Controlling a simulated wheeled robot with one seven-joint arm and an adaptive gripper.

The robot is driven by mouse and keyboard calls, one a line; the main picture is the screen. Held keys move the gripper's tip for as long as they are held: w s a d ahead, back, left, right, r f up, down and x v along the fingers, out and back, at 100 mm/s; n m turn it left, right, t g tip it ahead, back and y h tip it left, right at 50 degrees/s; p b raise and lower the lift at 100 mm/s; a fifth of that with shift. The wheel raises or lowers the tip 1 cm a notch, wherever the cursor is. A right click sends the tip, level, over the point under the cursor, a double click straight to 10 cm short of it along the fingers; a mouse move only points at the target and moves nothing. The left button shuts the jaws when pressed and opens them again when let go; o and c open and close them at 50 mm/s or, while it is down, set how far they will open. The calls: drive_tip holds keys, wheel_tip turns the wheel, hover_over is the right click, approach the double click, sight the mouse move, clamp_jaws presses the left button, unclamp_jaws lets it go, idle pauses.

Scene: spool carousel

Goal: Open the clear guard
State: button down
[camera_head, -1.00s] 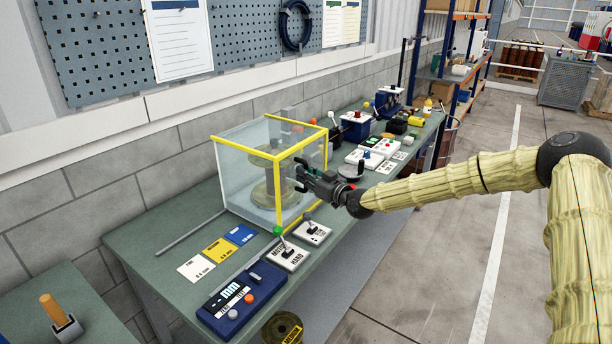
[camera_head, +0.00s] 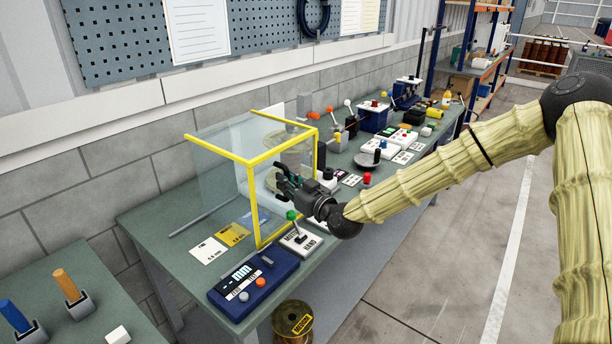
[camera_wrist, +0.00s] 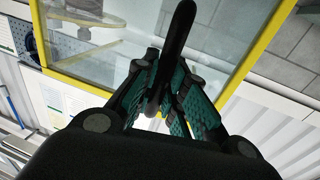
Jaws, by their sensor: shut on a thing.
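The clear guard (camera_head: 222,165) is a see-through box with yellow edges on the green bench. It stands over part of the cards at the bench's left part. The spool carousel (camera_head: 285,172) shows near the guard's right side, partly hidden by the guard frame and my gripper. My gripper (camera_head: 283,181) is at the guard's right front side, shut on the guard's dark handle (camera_wrist: 178,40). In the wrist view, the handle stands up between my green-padded fingers (camera_wrist: 165,85), with the guard's clear panel and yellow edges behind it. The exact grip is partly hidden by the fingers.
A blue display box (camera_head: 252,283) and a white switch box (camera_head: 300,240) with a green-knobbed lever stand close in front of the guard. White and yellow cards lie left of them. Several control boxes fill the bench's far right. A wall stands behind.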

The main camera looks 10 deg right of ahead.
sight(256, 202)
drive_tip(key=s+a+b, duration=0.1)
drive_tip(key=s+a, duration=0.1)
drive_tip(key=a, duration=0.1)
drive_tip(key=s+a+b, duration=0.1)
drive_tip(key=s+a, duration=0.4)
drive_tip(key=a, duration=0.1)
drive_tip(key=shift+s+a+b, duration=0.15)
drive_tip(key=shift+b, duration=0.25)
drive_tip(key=c, duration=1.5)
unclamp_jaws()
drive_tip(key=shift+o, duration=0.2)
drive_tip(key=v, duration=1.2)
